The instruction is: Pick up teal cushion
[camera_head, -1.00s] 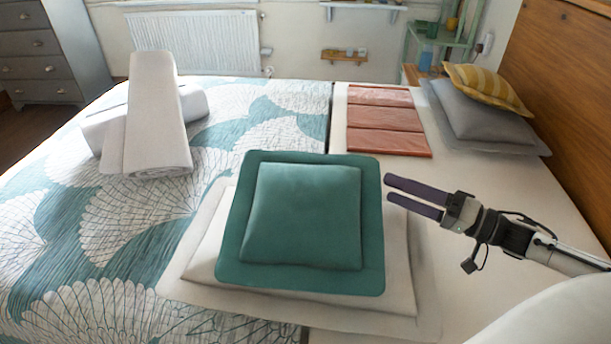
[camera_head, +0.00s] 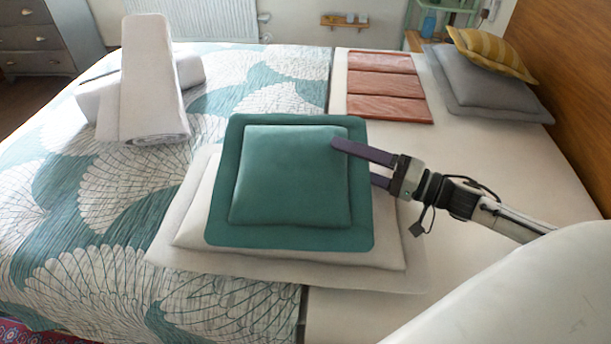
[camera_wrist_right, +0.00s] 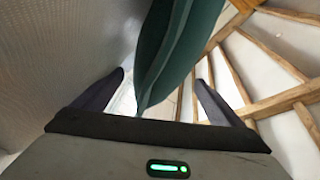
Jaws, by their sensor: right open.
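The teal cushion (camera_head: 290,180), square with a flat border, lies on top of a larger white cushion (camera_head: 190,228) on the bed. My right gripper (camera_head: 356,162) is open at the cushion's right edge. One finger shows above the teal border; the other passes out of sight at its edge. In the right wrist view the teal cushion (camera_wrist_right: 180,45) stands edge-on between the two spread fingers (camera_wrist_right: 160,85), with gaps visible on both sides near the fingertips. My left gripper is not in view.
A rolled white towel (camera_head: 152,80) lies on the patterned bedspread (camera_head: 60,230) at left. Folded pink cloths (camera_head: 385,85) and grey cushions (camera_head: 485,85) with a yellow striped cushion (camera_head: 492,52) are at the back right. A wooden headboard (camera_head: 570,90) borders the right side.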

